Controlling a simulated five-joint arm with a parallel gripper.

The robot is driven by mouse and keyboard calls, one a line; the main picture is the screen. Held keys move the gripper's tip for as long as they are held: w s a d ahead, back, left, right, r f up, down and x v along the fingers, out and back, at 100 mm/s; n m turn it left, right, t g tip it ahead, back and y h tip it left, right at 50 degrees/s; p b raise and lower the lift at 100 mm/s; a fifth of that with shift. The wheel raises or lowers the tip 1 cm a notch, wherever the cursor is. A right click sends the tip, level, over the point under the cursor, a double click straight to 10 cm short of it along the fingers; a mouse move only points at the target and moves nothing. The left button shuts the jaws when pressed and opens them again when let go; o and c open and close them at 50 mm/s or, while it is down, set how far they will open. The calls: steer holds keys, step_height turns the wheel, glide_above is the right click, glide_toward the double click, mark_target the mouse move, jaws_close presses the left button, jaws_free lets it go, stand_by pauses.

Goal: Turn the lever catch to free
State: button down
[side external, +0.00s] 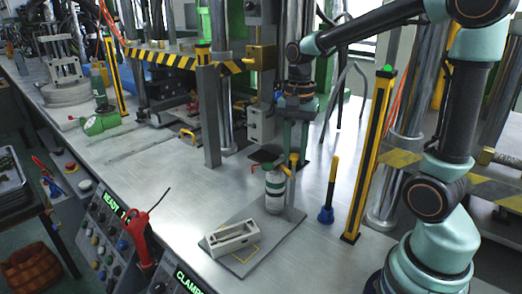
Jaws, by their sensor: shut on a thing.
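The handle's lower end and pivot are partly hidden by the bottle (275,191), so I cannot tell which way the catch is turned.
A grey plate (236,268) with a pale open frame (232,239) lies in front. A blue-based rod (326,212) and a yellow-black post (367,160) stand to the right. A red-handled tool (138,228) is at the front edge.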

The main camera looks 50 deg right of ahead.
steer(key=m, duration=0.6)
steer(key=shift+r, duration=0.1)
steer(key=m, duration=0.6)
steer(key=shift+m, duration=0.4)
steer(key=c, duration=0.6)
jaws_free()
step_height(320, 180, up, 12)
steer(key=shift+r, duration=0.1)
stand_by(0.3)
